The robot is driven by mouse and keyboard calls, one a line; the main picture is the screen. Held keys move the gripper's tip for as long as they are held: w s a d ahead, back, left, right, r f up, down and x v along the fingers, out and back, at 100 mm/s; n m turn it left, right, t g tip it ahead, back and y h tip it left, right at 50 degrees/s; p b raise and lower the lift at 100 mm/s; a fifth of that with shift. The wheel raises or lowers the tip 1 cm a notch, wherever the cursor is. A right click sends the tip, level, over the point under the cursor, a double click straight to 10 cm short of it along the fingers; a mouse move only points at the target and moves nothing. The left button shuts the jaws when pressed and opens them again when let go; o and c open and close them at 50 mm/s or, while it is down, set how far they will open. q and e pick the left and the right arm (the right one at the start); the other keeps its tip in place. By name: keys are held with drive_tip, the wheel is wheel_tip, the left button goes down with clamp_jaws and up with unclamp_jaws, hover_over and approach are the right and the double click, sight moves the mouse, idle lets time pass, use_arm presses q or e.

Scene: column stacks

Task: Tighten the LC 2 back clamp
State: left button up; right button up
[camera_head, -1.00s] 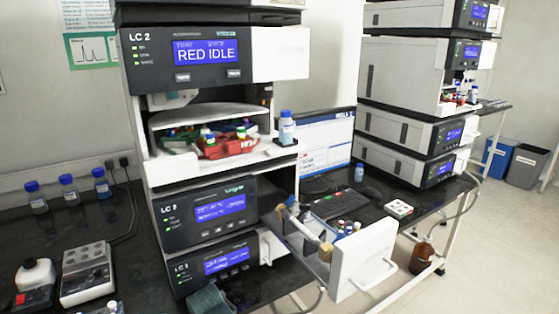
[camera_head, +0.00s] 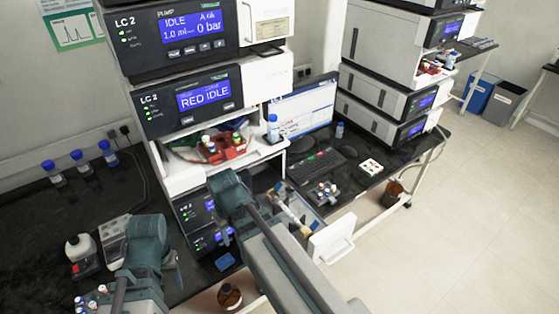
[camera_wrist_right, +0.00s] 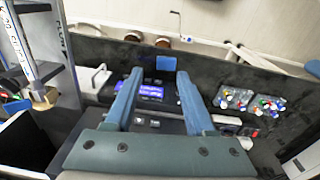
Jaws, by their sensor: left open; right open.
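The LC 2 column (camera_head: 291,209), a pale rod with brass-coloured ends, lies in the pulled-out drawer with a white front panel (camera_head: 332,238). The back clamp is too small to make out; the column's back end is close to my right arm. In the right wrist view the labelled column (camera_wrist_right: 22,42) stands at the left, with a brass fitting (camera_wrist_right: 45,99) at its lower end. My right gripper (camera_wrist_right: 152,80) is open and empty, to the right of the column and apart from it.
A vial tray (camera_head: 222,149), keyboard (camera_head: 316,165) and monitor (camera_head: 300,108) are near. A brown bottle (camera_head: 229,296) is below.

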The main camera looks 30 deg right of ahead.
wheel_tip(320, 180, up, 8)
drive_tip(key=w+d+n+p, duration=0.1)
drive_tip(key=w+d+p, duration=0.1)
drive_tip(key=p, duration=0.3)
wheel_tip(320, 180, up, 7)
drive_tip(key=n+p, duration=0.7)
drive_tip(key=n, duration=0.9)
hover_over(280, 185)
use_arm(q)
wheel_tip(280, 185, up, 15)
use_arm(e)
drive_tip(key=shift+w+g, duration=0.1)
drive_tip(key=shift+g, duration=0.2)
use_arm(q)
drive_tip(key=shift+f, duration=0.1)
use_arm(e)
drive_tip(key=shift+f, duration=0.1)
wheel_tip(280, 185, down, 14)
drive_tip(key=b, duration=1.3)
use_arm(q)
wheel_tip(280, 185, down, 14)
drive_tip(key=shift+r, duration=0.2)
